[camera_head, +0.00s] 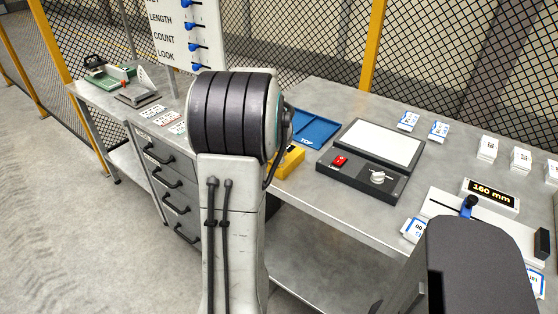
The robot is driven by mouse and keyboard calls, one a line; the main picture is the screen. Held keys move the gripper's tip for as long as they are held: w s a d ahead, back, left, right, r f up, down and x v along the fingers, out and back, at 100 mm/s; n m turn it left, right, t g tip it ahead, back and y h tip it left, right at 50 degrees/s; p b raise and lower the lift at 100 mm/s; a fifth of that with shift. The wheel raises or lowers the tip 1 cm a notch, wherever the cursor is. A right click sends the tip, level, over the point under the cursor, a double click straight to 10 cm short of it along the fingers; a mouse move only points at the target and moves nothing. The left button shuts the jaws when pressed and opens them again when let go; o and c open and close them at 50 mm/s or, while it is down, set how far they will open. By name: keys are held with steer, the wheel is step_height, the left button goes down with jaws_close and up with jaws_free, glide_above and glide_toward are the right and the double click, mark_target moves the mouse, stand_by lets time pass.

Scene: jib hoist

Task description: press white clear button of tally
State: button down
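A yellow box (291,160) on the bench is mostly hidden behind my arm. It may be the tally, but I cannot tell. My arm rises through the middle of the picture and covers part of the bench. My gripper is not in view.
A black panel (343,181) with a white plate, red switch (340,161) and pale knob (377,177) lies on the bench (318,97). Right are a "160 mm" display (492,194) and card stacks. A blue tray (316,130) and a LENGTH/COUNT/LOOK board (168,40) stand behind.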

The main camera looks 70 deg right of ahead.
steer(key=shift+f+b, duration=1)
steer(key=shift+b, duration=0.1)
stand_by(2.3)
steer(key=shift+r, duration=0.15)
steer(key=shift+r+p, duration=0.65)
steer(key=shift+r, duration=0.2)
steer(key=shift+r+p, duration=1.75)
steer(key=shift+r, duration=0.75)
